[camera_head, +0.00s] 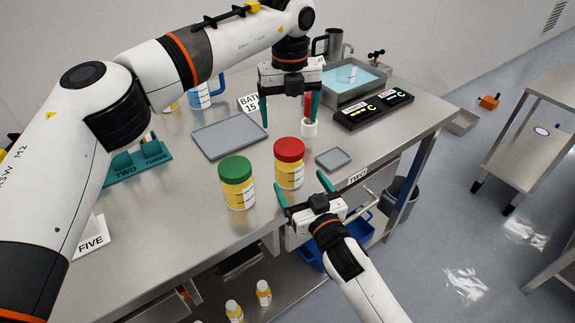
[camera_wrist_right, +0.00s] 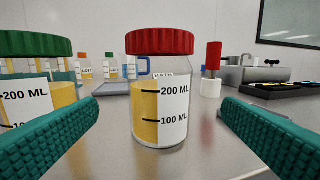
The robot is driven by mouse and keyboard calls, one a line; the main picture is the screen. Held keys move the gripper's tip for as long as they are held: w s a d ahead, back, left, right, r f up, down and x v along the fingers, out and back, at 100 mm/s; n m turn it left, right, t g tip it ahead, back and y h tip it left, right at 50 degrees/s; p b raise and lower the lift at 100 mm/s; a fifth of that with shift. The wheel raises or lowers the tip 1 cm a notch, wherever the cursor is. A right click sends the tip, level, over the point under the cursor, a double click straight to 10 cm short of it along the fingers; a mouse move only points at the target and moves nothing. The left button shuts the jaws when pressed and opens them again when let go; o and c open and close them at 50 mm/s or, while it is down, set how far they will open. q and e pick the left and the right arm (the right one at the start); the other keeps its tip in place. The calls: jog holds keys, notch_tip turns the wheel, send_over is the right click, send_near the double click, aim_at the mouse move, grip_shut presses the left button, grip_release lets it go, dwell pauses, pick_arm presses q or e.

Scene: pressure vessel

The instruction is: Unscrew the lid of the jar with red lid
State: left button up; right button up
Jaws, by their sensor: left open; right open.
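The jar with the red lid (camera_head: 289,163) stands upright on the steel table, its lid on, with yellow liquid inside. It also shows in the right wrist view (camera_wrist_right: 160,95), between the fingers but farther ahead. A similar jar with a green lid (camera_head: 238,183) stands to its left; in the right wrist view (camera_wrist_right: 35,70) it is partly behind the left finger. My left gripper (camera_head: 290,115) is open, fingers pointing down, above and behind the red-lidded jar. My right gripper (camera_head: 300,191) is open and empty at the table's front edge, fingers pointing toward that jar. Neither gripper touches it.
A grey tray (camera_head: 230,136) lies behind the jars and a small grey plate (camera_head: 333,158) lies to the right. A red-topped white item (camera_head: 309,127) stands near my left gripper. A water bath (camera_head: 352,85) and black display unit (camera_head: 374,110) are at the back right.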

aim_at(288, 165)
pick_arm(q)
jog(key=shift+w+f, duration=0.1)
pick_arm(e)
jog(key=x, duration=0.8)
jog(key=shift+w+a, duration=0.2)
jog(key=shift+w, duration=0.3)
jog(key=shift+w, duration=0.1)
